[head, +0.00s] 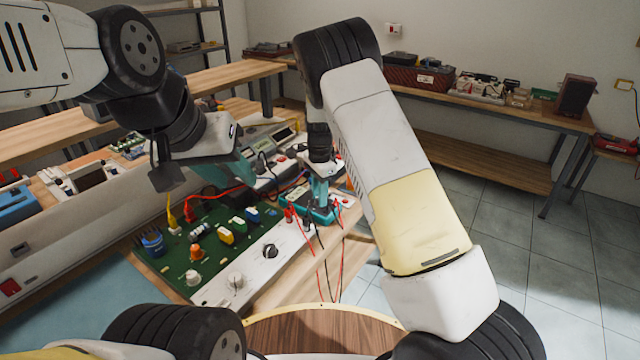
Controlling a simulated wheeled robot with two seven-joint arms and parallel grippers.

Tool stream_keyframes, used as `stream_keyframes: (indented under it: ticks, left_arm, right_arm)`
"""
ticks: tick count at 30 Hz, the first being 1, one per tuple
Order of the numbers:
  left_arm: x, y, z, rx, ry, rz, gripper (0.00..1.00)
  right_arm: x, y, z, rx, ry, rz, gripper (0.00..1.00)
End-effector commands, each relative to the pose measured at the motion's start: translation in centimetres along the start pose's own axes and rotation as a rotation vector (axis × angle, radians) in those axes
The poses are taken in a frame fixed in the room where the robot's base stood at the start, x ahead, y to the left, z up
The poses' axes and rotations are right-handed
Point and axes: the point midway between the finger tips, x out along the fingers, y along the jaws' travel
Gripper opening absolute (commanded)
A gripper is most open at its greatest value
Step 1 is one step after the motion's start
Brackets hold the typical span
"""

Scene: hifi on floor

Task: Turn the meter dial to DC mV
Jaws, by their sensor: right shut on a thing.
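The meter (322,215) is a teal handheld unit lying at the far right end of the bench, with red and black leads around it. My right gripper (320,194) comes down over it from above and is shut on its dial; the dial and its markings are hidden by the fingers. My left gripper (240,176) hangs over the back of the green circuit board, left of the meter and apart from it. Its fingertips are not clear enough to tell whether they are open or shut.
The green board (180,250) carries several coloured parts, with a white panel of knobs (236,282) in front. A bench instrument (272,137) stands behind the meter. Red and black leads (325,265) hang over the bench edge. Shelving with equipment lines the back wall.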

Motion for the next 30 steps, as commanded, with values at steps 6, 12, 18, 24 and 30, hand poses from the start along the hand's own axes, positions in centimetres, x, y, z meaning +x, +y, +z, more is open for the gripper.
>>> stream_keyframes:
  ticks: [6, 12, 18, 24, 30]
  left_arm:
    - [0.00, 0.00, 0.00, 0.000, 0.000, 0.000, 0.36]
    - [0.00, 0.00, 0.00, 0.000, 0.000, 0.000, 0.36]
    - [0.00, 0.00, 0.00, 0.000, 0.000, 0.000, 0.36]
    - [0.00, 0.00, 0.00, 0.000, 0.000, 0.000, 0.36]
    - [0.00, 0.00, 0.00, 0.000, 0.000, 0.000, 0.36]
  right_arm:
    - [-0.06, -0.07, 0.05, 0.086, 0.000, -0.002, 0.00]
    - [-0.07, -0.07, 0.04, 0.120, 0.000, -0.002, 0.00]
    - [-0.07, -0.08, 0.05, 0.126, 0.000, -0.002, 0.00]
    - [-0.08, -0.09, 0.05, 0.125, 0.000, -0.002, 0.00]
    - [-0.05, -0.07, 0.04, 0.125, 0.000, -0.002, 0.46]
